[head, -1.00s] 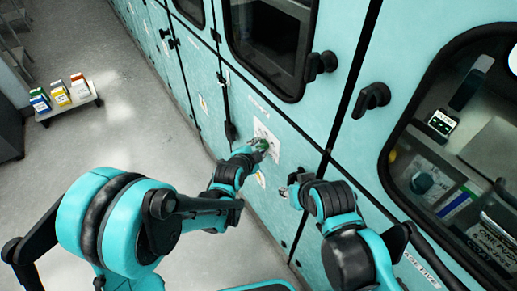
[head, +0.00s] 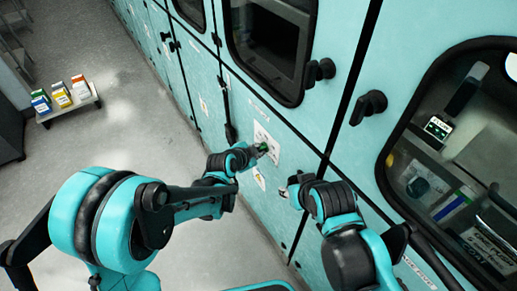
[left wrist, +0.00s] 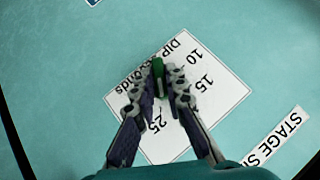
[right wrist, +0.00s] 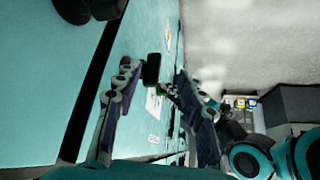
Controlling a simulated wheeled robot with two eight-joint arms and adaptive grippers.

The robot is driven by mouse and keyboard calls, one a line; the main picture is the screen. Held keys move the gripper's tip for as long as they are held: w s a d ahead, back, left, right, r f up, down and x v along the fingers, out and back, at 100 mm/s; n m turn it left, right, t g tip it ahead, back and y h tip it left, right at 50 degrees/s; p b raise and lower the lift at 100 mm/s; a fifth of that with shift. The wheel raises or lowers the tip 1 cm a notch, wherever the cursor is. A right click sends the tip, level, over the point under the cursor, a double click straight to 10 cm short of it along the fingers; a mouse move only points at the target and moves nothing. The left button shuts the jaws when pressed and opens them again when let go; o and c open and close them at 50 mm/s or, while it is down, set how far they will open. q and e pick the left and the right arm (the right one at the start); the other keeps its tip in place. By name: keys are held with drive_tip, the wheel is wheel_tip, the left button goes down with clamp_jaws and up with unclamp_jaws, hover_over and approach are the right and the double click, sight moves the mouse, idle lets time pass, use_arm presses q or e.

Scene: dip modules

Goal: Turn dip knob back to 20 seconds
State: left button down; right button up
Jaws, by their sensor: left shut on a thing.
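The dip knob is green (left wrist: 158,68) and sits on a white dial plate (left wrist: 232,92) on the teal cabinet wall. The plate reads "DIP seconds" with 10, 15 and 25 legible; the 20 mark is not visible, and the left gripper covers part of the plate. My left gripper (left wrist: 166,84) is shut on the knob, one finger on each side. In the head view it meets the wall at the dial (head: 262,148). Which number the knob points to is unclear. My right gripper (right wrist: 157,85) is open and empty, apart from the wall.
The cabinet wall has windowed doors with black handles (head: 369,106). A "STAGE" label (left wrist: 279,138) is beside the dial. A low white cart (head: 70,107) with coloured boxes stands on the floor at the far left. Grey floor between is clear.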

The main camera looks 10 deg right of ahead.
use_arm(q)
drive_tip(key=shift+w+a+r+n+g+h+p, duration=0.15)
drive_tip(key=shift+n+g+h+p, duration=0.15)
drive_tip(key=shift+n+g, duration=0.6)
drive_tip(key=shift+w+d+f+n+g+h+p, duration=0.1)
drive_tip(key=shift+n+g+h+p, duration=0.2)
drive_tip(key=shift+g, duration=1.1)
drive_tip(key=shift+a, duration=0.1)
drive_tip(key=c, duration=1.6)
unclamp_jaws()
drive_tip(key=shift+o, duration=0.2)
drive_tip(key=v, duration=1.2)
drive_tip(key=shift+a, duration=0.15)
